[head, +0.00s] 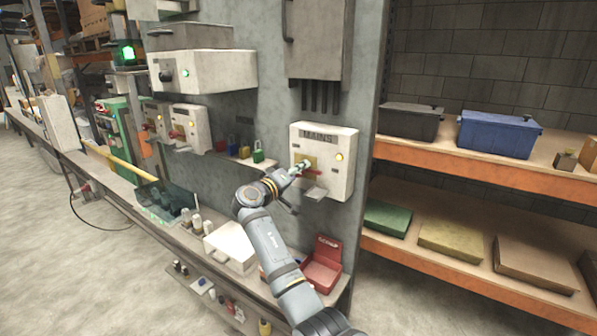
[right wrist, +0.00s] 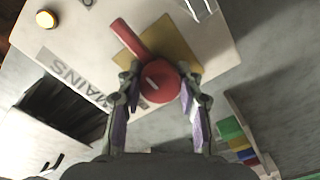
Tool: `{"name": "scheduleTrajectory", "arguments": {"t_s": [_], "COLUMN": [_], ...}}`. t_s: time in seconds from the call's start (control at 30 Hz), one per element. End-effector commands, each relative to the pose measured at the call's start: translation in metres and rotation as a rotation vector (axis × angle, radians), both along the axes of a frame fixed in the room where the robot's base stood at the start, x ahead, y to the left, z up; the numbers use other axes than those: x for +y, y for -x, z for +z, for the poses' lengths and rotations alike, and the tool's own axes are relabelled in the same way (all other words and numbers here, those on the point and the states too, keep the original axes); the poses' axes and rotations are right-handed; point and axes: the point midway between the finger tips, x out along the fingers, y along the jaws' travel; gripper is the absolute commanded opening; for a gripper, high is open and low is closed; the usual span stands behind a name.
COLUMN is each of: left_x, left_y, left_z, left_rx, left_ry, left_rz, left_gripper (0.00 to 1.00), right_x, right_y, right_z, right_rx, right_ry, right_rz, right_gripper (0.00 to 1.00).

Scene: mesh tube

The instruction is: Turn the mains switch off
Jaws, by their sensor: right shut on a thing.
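The mains box (head: 345,175) is a pale panel marked MAINS on the grey wall, with a yellow plate and an amber lamp (head: 339,156). Its red rotary switch (right wrist: 157,84) has a round hub and a handle pointing up-left in the right wrist view. In the head view the red handle points right, partly hidden by my gripper. My right gripper (right wrist: 161,84) is shut on the switch, with one finger on each side of the red hub; it also shows in the head view (head: 299,169). My left gripper is in neither view.
A metal hasp (head: 316,193) sits low on the mains box. A red box (head: 322,266) and a white case (head: 230,247) are on the bench below. Shelves with a blue bin (head: 498,134) stand at right.

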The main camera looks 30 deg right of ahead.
Motion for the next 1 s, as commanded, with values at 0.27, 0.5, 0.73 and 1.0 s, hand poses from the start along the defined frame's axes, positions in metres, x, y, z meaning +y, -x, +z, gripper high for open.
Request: {"name": "scheduleTrajectory", "arguments": {"t_s": [0.27, 0.5, 0.73, 1.0], "left_x": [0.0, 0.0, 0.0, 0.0], "left_y": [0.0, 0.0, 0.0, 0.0], "left_z": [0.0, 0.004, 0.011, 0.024], "left_rx": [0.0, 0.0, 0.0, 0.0], "left_ry": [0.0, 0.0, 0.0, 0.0], "left_rz": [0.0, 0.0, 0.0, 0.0], "left_gripper": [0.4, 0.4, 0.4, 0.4], "right_x": [0.0, 0.0, 0.0, 0.0], "right_y": [0.0, 0.0, 0.0, 0.0], "right_z": [0.0, 0.0, 0.001, 0.001], "right_rx": [0.008, 0.084, 0.251, 0.49], "right_ry": [0.002, 0.034, 0.103, 0.201], "right_rz": [0.001, 0.001, 0.001, 0.001], "right_gripper": [0.04, 0.04, 0.04, 0.04]}}
